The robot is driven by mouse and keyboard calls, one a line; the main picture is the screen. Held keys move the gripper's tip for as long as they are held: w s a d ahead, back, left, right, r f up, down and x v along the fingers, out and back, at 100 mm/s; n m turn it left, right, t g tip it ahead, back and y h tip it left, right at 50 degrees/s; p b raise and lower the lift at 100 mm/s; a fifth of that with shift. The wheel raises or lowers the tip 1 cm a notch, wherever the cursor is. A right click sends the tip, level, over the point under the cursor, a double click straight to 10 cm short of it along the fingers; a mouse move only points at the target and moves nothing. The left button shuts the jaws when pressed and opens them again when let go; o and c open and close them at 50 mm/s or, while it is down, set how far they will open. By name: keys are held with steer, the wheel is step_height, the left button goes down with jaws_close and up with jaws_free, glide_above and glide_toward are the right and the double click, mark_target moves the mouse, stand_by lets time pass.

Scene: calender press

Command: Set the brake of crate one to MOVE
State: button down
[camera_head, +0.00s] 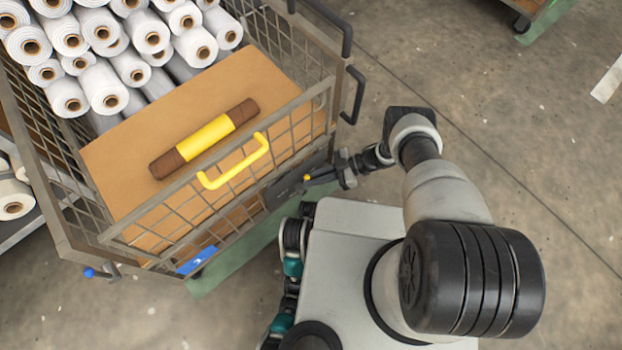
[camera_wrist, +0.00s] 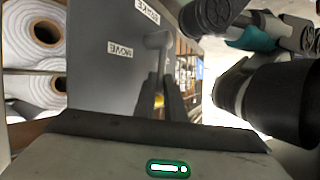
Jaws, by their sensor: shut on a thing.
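The crate (camera_head: 330,95) is a wire-mesh cart at the left of the head view. A dark brake plate (camera_head: 286,189) is on its near side; in the wrist view the plate (camera_wrist: 92,75) carries a MOVE label (camera_wrist: 120,50) and a second label (camera_wrist: 147,11), apparently BRAKE, both turned round. A brake lever with a yellow knob (camera_head: 307,177) is at the plate; its grey pivot (camera_wrist: 157,40) shows in the wrist view. My gripper (camera_head: 318,174) reaches it from the right and is shut on the lever. The fingers (camera_wrist: 172,98) mostly hide the lever's end.
White rolls (camera_head: 105,85) and a brown board (camera_head: 215,90) fill the crate; a brown-and-yellow roll (camera_head: 203,139) lies on the board. Open concrete floor (camera_head: 530,140) lies to the right.

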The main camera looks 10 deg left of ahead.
steer(key=c, duration=2.1)
jaws_free()
steer(key=v, duration=1.7)
steer(key=shift+d, duration=0.25)
steer(key=shift+c, duration=0.3)
